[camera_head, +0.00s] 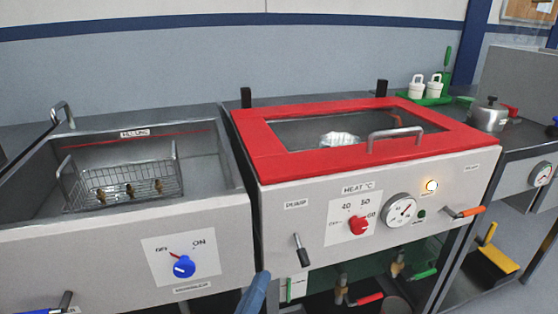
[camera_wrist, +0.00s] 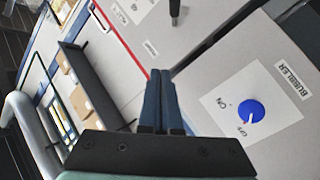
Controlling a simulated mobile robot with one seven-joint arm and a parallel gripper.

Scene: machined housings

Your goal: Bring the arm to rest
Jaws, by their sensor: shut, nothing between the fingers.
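My gripper (camera_wrist: 161,75) shows in the wrist view with its two blue fingers side by side, shut and empty. Its fingertips are in front of a pale panel and touch nothing that I can make out. In the head view only a blue finger part (camera_head: 256,292) shows at the bottom edge, in front of the gap between the left tank and the red-lidded tank. The rest of the arm is out of the head view.
The red-framed lid (camera_head: 253,133) is down on its tank. A wire basket (camera_head: 75,203) with small brass parts sits in the left tank (camera_head: 215,250). A blue knob (camera_wrist: 251,111) labelled BUBBLER and a dark shelf (camera_wrist: 95,88) with boxes show in the wrist view.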

